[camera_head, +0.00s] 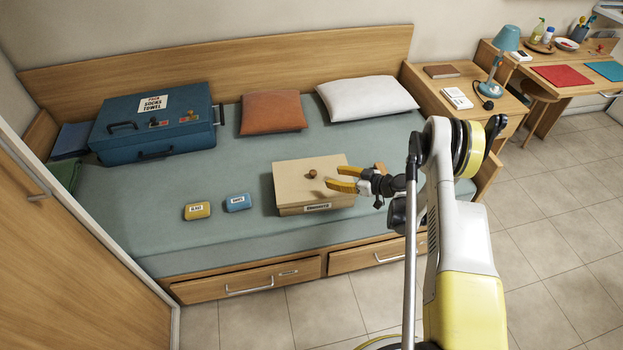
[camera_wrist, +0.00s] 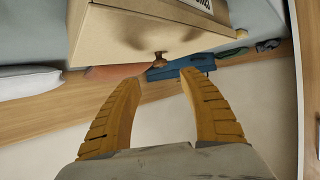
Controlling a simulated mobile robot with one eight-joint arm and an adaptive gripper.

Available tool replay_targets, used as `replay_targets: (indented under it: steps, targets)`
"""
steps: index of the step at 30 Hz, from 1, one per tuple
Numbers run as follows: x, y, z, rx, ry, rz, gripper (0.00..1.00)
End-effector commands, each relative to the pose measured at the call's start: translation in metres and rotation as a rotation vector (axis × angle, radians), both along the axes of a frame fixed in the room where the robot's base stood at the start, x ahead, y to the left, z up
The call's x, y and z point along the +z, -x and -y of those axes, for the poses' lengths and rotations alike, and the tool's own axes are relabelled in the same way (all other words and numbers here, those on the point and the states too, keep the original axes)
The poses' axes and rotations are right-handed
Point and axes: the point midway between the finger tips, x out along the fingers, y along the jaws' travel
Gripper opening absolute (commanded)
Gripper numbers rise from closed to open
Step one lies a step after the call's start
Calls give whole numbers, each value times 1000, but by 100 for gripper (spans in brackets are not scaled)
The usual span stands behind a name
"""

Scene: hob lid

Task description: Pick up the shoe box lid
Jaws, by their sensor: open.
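The shoe box (camera_head: 292,211) is tan and sits on the bed, with a label on its front side. Its lid (camera_head: 292,178) is on top and has a small brown round knob (camera_head: 312,174) near the middle. My gripper (camera_head: 338,178) has two yellow fingers, spread open and empty, over the right part of the lid and pointing left at the knob. In the wrist view the lid (camera_wrist: 120,32) fills the upper middle. The knob (camera_wrist: 158,62) shows just beyond and between the open fingertips (camera_wrist: 161,76). I cannot tell the exact gap; no finger visibly touches the knob.
A yellow case (camera_head: 197,211) and a blue case (camera_head: 238,203) lie left of the box. A blue suitcase (camera_head: 150,125), an orange pillow (camera_head: 272,112) and a white pillow (camera_head: 367,98) are farther back on the bed (camera_head: 240,165). A wooden bedside cabinet (camera_head: 440,88) stands at right.

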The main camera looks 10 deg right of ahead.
Motion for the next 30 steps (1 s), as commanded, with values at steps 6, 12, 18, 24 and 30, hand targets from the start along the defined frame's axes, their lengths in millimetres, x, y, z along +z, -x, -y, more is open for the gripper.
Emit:
replay_targets:
  steps: [6, 12, 18, 24, 30]
  targets:
    - [-15, -20, -20, 4, 0, 0, 50]
    - [-23, -38, -35, 2, 1, -1, 50]
    - [-32, -54, -50, 4, 0, -1, 50]
    - [-39, -72, -66, 2, 0, 0, 50]
    - [-37, -73, -67, 0, 0, 0, 50]
